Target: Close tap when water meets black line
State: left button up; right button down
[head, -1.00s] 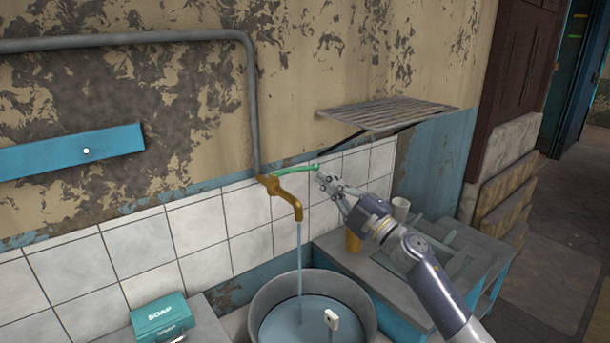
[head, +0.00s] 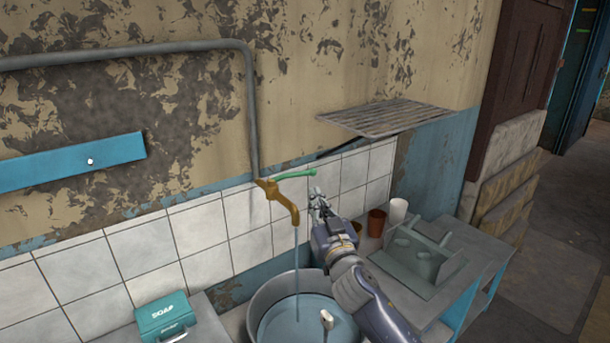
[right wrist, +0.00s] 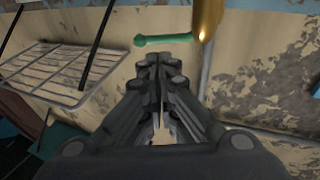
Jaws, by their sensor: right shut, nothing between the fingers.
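The brass tap (head: 281,201) sticks out from the tiled wall, with a green lever handle (head: 296,173) pointing right. A thin stream of water (head: 297,258) falls from the spout into a round grey basin (head: 262,303) that holds water (head: 295,325). A small white piece (head: 326,319) shows at the water; I cannot make out a black line. My right gripper (head: 316,197) is shut and empty, just below and right of the handle's end, apart from it. In the right wrist view the green handle (right wrist: 165,39) lies beyond the fingertips (right wrist: 160,62). My left gripper is not in view.
A wire rack (head: 385,116) juts from the wall above right. A grey side table (head: 480,250) at right bears a brown cup (head: 376,222), a white cup (head: 397,211) and a grey-green rack (head: 415,255). A teal soap box (head: 167,315) stands left of the basin.

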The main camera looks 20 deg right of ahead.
pick_arm(q)
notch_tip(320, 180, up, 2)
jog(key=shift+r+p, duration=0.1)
jog(key=shift+p, duration=0.8)
pick_arm(e)
jog(key=w+r, duration=0.1)
jog(key=w, duration=0.8)
jog(key=shift+r, duration=0.4)
